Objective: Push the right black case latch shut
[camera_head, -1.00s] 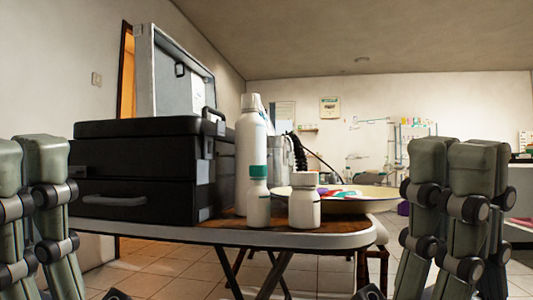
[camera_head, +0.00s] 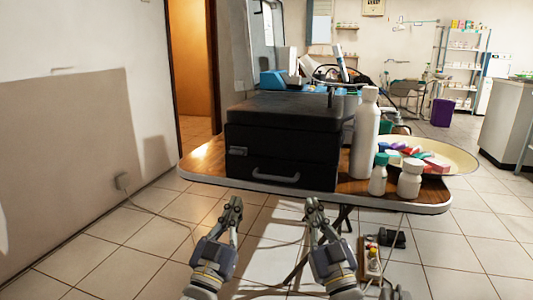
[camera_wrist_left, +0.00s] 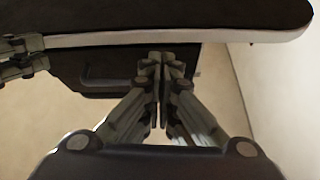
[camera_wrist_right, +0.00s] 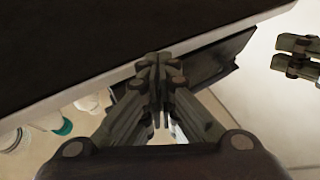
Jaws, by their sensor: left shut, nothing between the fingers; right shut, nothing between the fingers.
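The black case (camera_head: 285,140) stands on the table with its lid down and a handle (camera_head: 275,175) on its front. A grey latch (camera_head: 238,151) shows at the left of its front; I cannot make out the right latch. My left gripper (camera_head: 236,201) is shut and empty, in front of and below the table edge, left of the case's handle. My right gripper (camera_head: 312,203) is shut and empty, below the case's right part. Both are apart from the case. The shut fingers also show in the left wrist view (camera_wrist_left: 160,60) and right wrist view (camera_wrist_right: 160,62).
A tall white bottle (camera_head: 366,135), two small bottles (camera_head: 379,175) (camera_head: 410,180) and a yellowish tray (camera_head: 455,155) stand right of the case on the wooden table (camera_head: 205,155). A power strip (camera_head: 370,260) lies on the floor.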

